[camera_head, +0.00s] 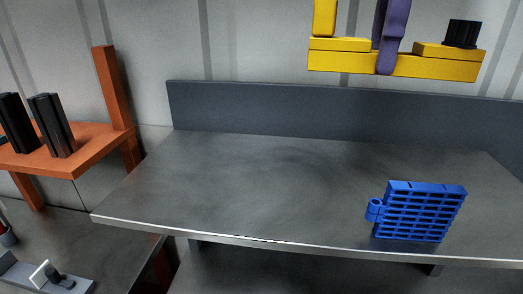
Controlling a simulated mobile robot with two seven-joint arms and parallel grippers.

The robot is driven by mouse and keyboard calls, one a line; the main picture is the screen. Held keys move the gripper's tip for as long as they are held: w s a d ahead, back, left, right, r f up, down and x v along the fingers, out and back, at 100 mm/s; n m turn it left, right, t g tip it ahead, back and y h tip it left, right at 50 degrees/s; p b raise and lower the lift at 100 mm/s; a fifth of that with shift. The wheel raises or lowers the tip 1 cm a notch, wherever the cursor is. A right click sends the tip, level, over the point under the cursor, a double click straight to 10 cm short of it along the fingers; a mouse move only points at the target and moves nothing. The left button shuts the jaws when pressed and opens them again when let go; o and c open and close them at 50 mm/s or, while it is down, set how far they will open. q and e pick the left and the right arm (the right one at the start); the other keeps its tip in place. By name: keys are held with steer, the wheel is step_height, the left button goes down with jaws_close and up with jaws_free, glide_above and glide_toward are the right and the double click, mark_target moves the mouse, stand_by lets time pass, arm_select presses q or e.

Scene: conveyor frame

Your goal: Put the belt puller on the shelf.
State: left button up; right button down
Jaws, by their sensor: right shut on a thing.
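The yellow belt puller (435,67) hangs in the air at the top right. It is a long bar with raised yellow blocks and a black knob (463,34) at its right end. My right gripper (385,58) comes down from the top edge with purple fingers and is shut on the middle of the bar. One finger lies in front of the bar; the other is mostly hidden behind it. Below is a wide grey metal shelf (260,185) with a raised back edge. The puller appears above this shelf and apart from it. My left gripper is not in view.
A blue slotted block (418,212) stands near the grey shelf's front right edge. The shelf's left and middle are clear. An orange rack (95,150) at left holds black ribbed blocks (52,125). Lower left shows a grey part with a white square (40,273).

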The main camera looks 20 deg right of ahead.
steer(key=b, duration=0.2)
glide_above(348, 207)
step_height(348, 207, down, 6)
step_height(348, 207, down, 9)
steer(key=shift+r+p, duration=0.15)
steer(key=shift+p, duration=0.35)
steer(key=shift+f, duration=2.55)
steer(key=shift+f, duration=0.1)
steer(key=c, duration=0.8)
jaws_free()
steer(key=shift+r, duration=0.25)
step_height(348, 207, up, 12)
steer(key=shift+s+d+f+b, duration=0.1)
steer(key=shift+d+b, duration=0.05)
steer(key=shift+b, duration=0.3)
